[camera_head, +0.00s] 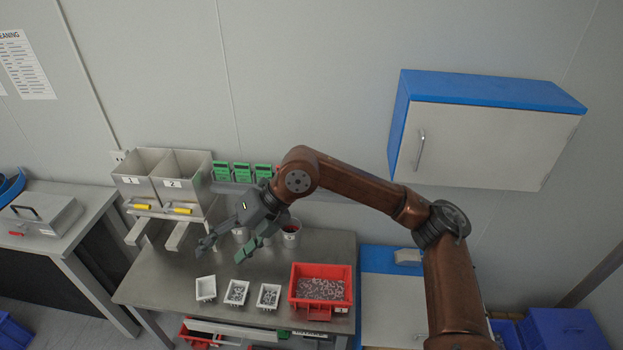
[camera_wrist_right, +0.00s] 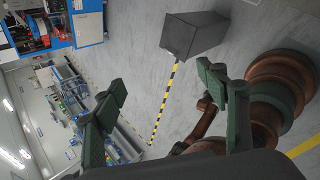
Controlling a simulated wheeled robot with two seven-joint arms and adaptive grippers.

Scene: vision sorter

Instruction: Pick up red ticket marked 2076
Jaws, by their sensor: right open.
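My right gripper (camera_head: 227,246) hangs open and empty above the back left of the metal table, its fingers pointing down toward the front. Its two spread fingers also show in the wrist view (camera_wrist_right: 160,92), with nothing between them. I cannot make out a red ticket marked 2076. A small grey cup (camera_head: 291,239) just right of the gripper has something dark red at its mouth, too small to identify. The arm and gripper hide part of the table's back. My left gripper is not in view.
Bins marked 1 and 2 (camera_head: 172,183) and green devices (camera_head: 221,171) are behind. A blue-and-white cabinet (camera_head: 490,130) hangs at right.

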